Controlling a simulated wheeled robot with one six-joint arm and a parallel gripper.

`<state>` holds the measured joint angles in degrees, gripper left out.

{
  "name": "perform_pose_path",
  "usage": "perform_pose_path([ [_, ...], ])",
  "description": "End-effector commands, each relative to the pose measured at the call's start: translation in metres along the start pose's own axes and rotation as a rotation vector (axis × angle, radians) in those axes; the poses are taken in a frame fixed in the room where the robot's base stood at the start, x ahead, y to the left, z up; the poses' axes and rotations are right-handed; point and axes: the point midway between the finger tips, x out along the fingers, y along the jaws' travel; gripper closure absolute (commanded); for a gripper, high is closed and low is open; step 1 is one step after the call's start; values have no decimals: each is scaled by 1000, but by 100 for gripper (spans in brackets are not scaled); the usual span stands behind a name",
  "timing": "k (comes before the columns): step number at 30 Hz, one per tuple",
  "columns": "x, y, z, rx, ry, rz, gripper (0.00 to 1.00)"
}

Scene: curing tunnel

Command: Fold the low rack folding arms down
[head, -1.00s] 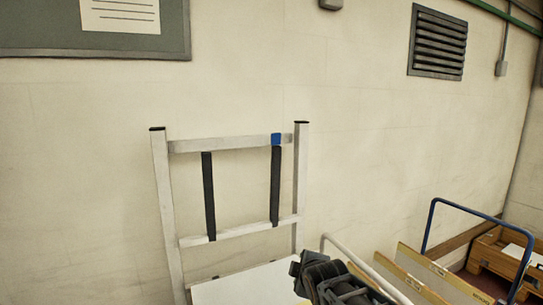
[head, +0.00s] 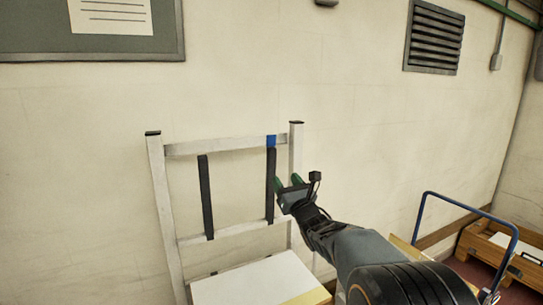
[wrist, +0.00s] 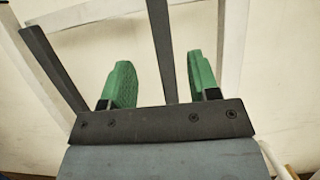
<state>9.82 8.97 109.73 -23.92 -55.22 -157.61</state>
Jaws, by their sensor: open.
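The low rack (head: 160,215) is a pale metal frame against the wall, with an upper and a lower crossbar. Two dark folding arms stand upright between the crossbars: the left folding arm (head: 206,195) and the right folding arm (head: 271,180), which has a blue patch (head: 271,141) at its top. My gripper (head: 287,181) is at the right folding arm, about mid-height. In the wrist view its green fingers (wrist: 162,78) are open, and the right folding arm (wrist: 162,40) lies between them in the picture, apart from both. The left folding arm (wrist: 50,65) is outside the left finger.
A white board (head: 255,283) lies at the rack's foot. A blue-railed trolley (head: 462,202) and a wooden crate (head: 485,250) stand at the right. A notice board (head: 35,35) and a vent (head: 434,38) are on the wall. The wall area left of the rack is clear.

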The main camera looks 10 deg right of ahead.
Motion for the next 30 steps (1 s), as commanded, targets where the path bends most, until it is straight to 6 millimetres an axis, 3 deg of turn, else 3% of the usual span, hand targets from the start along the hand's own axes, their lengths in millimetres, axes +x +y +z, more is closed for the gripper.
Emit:
perform_pose_path([
  [6,46,0,4,3,2,0,45],
  [15,94,0,2,5,3,-1,45],
  [21,111,0,2,4,2,-1,45],
  [30,116,0,0,4,2,-1,45],
])
